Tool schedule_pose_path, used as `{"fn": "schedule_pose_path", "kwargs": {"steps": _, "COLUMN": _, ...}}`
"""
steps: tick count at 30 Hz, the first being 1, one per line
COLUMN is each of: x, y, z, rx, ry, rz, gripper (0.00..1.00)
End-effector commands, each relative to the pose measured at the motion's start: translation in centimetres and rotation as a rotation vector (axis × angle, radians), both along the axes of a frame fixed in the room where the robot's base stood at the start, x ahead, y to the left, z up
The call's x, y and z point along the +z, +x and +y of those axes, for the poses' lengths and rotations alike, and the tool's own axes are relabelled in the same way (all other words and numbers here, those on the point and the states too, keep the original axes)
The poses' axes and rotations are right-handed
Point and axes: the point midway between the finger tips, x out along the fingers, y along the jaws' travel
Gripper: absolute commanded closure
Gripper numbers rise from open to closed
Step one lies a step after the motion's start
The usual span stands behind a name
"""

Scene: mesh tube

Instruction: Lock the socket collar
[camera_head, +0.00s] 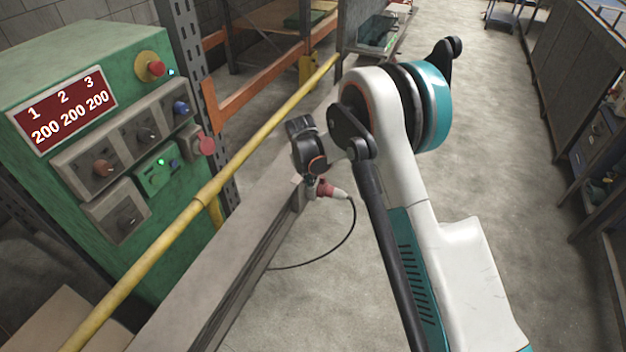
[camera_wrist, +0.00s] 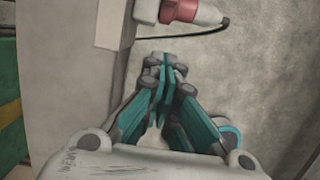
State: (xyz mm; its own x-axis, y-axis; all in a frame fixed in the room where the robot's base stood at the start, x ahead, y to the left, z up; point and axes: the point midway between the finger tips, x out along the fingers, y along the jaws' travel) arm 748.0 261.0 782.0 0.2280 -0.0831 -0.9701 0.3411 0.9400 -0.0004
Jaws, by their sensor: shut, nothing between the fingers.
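A red plug (camera_head: 325,188) with a pale rear end and a black cable sits at a grey socket piece (camera_head: 311,188) on the side of a long grey beam. In the wrist view the red plug (camera_wrist: 181,10) is at the top edge, beside the grey socket piece (camera_wrist: 147,10). A separate collar cannot be made out clearly. My gripper (camera_wrist: 160,60) is shut and empty, its teal fingers together just below the plug in the wrist view, apart from it in the picture. In the head view my wrist mostly hides the fingers.
A green control cabinet (camera_head: 70,80) with knobs, an emergency button and a red socket (camera_head: 206,146) stands at left. A yellow rail (camera_head: 210,190) runs between it and the grey beam (camera_head: 245,235). The black cable (camera_head: 345,238) loops over open floor right of the beam.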

Motion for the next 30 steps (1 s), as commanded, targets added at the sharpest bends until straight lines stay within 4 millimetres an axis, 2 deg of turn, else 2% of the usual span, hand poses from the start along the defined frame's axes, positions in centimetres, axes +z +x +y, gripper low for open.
{"fn": "schedule_pose_path", "kwargs": {"steps": 3, "x": -2.6, "y": 0.6, "z": -0.2, "rx": -0.001, "ry": 0.0, "rz": 0.0, "gripper": 1.0}}
{"fn": "schedule_pose_path", "kwargs": {"steps": 12, "x": -8.2, "y": 1.9, "z": -0.7, "rx": 0.0, "ry": 0.0, "rz": 0.0, "gripper": 1.0}}
{"fn": "schedule_pose_path", "kwargs": {"steps": 15, "x": -8.0, "y": 3.5, "z": -1.3, "rx": -0.003, "ry": 0.0, "rz": -0.001, "gripper": 1.0}}
{"fn": "schedule_pose_path", "kwargs": {"steps": 21, "x": -7.8, "y": 5.2, "z": -1.9, "rx": 0.0, "ry": 0.0, "rz": 0.0, "gripper": 1.0}}
{"fn": "schedule_pose_path", "kwargs": {"steps": 30, "x": -7.6, "y": 5.6, "z": -2.0, "rx": 0.0, "ry": 0.0, "rz": 0.0, "gripper": 1.0}}
